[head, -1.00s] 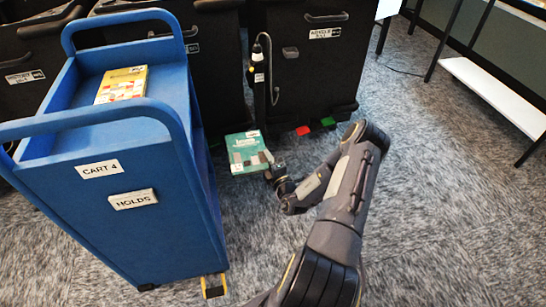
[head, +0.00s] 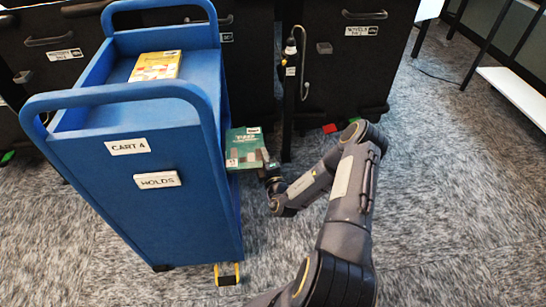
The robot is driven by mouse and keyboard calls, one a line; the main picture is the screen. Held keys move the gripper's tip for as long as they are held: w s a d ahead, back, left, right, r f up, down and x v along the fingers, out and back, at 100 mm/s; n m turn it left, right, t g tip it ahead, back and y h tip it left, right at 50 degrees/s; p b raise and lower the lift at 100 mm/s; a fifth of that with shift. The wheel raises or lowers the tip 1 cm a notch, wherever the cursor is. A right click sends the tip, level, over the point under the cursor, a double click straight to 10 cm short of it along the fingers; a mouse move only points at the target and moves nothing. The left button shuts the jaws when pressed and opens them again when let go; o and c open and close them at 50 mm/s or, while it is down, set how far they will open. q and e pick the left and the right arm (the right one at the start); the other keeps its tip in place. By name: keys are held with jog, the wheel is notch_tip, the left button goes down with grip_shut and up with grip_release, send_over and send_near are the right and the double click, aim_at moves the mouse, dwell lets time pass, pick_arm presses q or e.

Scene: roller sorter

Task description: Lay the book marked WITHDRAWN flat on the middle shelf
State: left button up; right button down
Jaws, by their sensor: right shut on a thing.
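My right gripper (head: 268,168) is shut on a green book (head: 246,146) with a pale block pattern on its cover. It holds the book just off the right side of the blue cart (head: 150,180), which is labelled CART 4 and HOLDS. The left edge of the book is hidden behind the cart's end panel or meets it; I cannot tell if it touches. No WITHDRAWN mark can be read on it. A yellow book (head: 155,66) lies on the cart's top shelf. The middle shelf is hidden by the end panel. My left gripper is not in view.
Black bins (head: 345,70) stand in a row behind the cart. A black post with a hanging cord (head: 290,90) stands between the cart and the right bin. A white shelf (head: 515,95) is at the far right. The carpet at right is clear.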

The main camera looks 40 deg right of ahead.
aim_at(247, 158)
jog(key=w+a, duration=0.1)
jog(key=w+a+b, duration=0.1)
jog(key=a, duration=0.1)
jog(key=w+a, duration=0.1)
jog(key=a, duration=0.1)
jog(key=shift+w+a+f, duration=0.1)
jog(key=shift+f, duration=0.05)
jog(key=shift+w+a+f+b, duration=0.35)
jog(key=shift+a+f+b, duration=0.15)
jog(key=shift+a+b, duration=0.15)
jog(key=shift+f, duration=0.55)
jog(key=c, duration=1.3)
grip_release()
jog(key=shift+s, duration=0.1)
